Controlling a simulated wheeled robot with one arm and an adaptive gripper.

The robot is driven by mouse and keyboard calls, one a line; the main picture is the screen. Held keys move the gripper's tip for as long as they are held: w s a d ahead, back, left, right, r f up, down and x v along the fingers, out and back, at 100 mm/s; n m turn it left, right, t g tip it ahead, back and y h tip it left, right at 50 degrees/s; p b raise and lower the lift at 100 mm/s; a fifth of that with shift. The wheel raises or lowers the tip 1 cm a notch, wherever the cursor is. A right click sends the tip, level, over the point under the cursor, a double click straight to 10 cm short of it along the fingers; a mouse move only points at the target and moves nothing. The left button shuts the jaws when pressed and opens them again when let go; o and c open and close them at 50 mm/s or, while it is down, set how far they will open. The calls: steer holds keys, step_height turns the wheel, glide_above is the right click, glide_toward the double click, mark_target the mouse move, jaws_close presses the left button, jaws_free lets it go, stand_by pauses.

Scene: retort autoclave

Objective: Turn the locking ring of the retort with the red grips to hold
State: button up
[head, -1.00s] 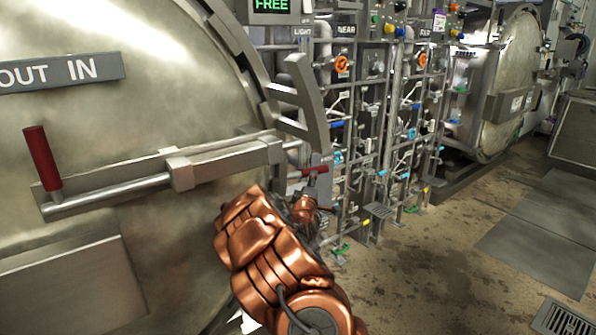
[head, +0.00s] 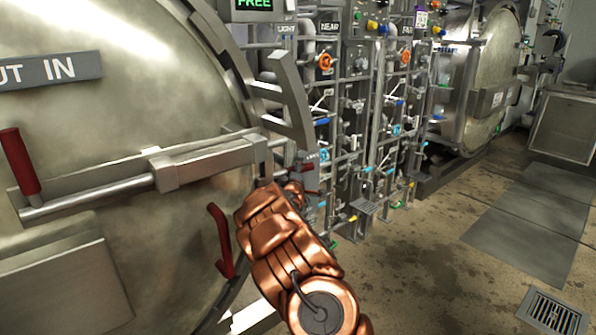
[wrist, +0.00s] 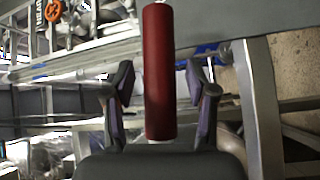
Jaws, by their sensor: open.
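The retort's large round door (head: 110,110) fills the left of the head view, with its grey locking ring (head: 224,50) along the right edge. A red grip (head: 220,240) shows low near the rim, and another red handle (head: 20,160) stands on the door's bar at left. In the wrist view a red cylindrical grip (wrist: 158,70) stands upright between the two fingers of my gripper (wrist: 156,88). The fingers are open, with a gap visible on each side of it. In the head view my copper arm mostly hides the gripper, near a small red piece by the rim.
A green FREE display (head: 253,4) is above the ring. A stepped grey bracket (head: 290,100) juts from the rim. A pipe rack with valves (head: 360,120) stands close behind the gripper. A second retort (head: 490,80) is farther back. The floor at right is clear, with a drain grate (head: 552,312).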

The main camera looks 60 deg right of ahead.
steer(key=shift+d, duration=0.2)
jaws_close()
stand_by(0.5)
steer(key=shift+f, duration=0.1)
